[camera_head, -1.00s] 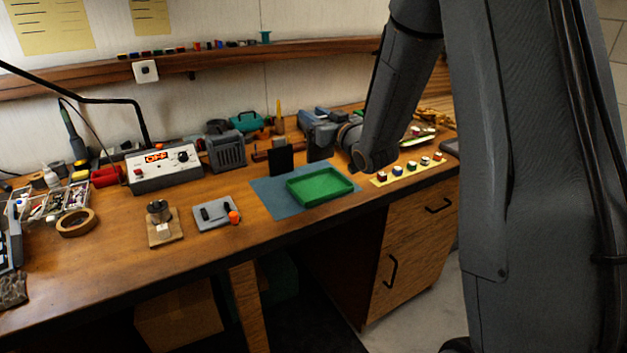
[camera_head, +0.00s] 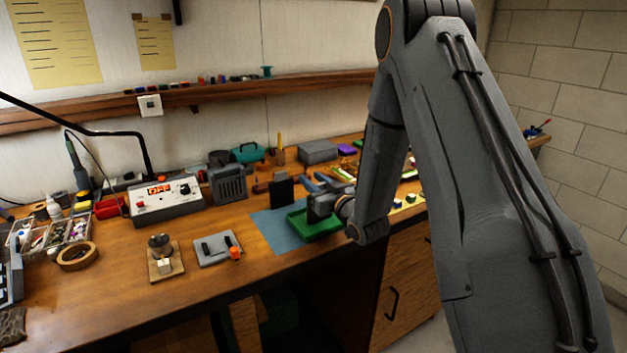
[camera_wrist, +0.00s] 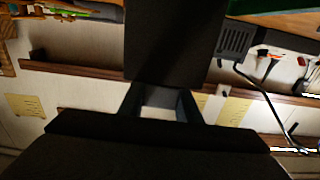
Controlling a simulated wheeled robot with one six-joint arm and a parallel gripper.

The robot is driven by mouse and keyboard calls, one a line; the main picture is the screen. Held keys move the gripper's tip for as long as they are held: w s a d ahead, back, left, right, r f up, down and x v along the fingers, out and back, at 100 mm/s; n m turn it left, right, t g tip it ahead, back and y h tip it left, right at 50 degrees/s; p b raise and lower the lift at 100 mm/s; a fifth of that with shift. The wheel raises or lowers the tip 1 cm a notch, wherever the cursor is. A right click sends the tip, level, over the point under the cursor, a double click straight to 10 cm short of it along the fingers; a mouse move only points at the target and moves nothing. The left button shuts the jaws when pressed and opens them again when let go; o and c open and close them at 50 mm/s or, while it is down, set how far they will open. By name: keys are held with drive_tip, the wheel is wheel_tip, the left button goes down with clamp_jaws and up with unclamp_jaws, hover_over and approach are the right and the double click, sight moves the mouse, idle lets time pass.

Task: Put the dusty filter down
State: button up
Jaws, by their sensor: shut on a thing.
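My gripper (camera_wrist: 162,98) is shut on a flat dark panel, the dusty filter (camera_wrist: 172,40), in the wrist view. The panel sticks out beyond the fingertips, and the view of it is dark and without detail. In the head view my gripper (camera_head: 320,204) is low over the green tray (camera_head: 296,226) and partly covers it. There the filter and the dark gripper are hard to tell apart, and I cannot tell whether the filter touches the tray. The tray lies on a blue mat (camera_head: 272,232) on the bench.
A grey pad (camera_head: 217,250) lies left of the mat. Bare bench top shows along the front.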

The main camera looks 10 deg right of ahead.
drive_tip(key=shift+f, duration=0.15)
drive_tip(key=shift+f, duration=0.15)
drive_tip(key=o, duration=1)
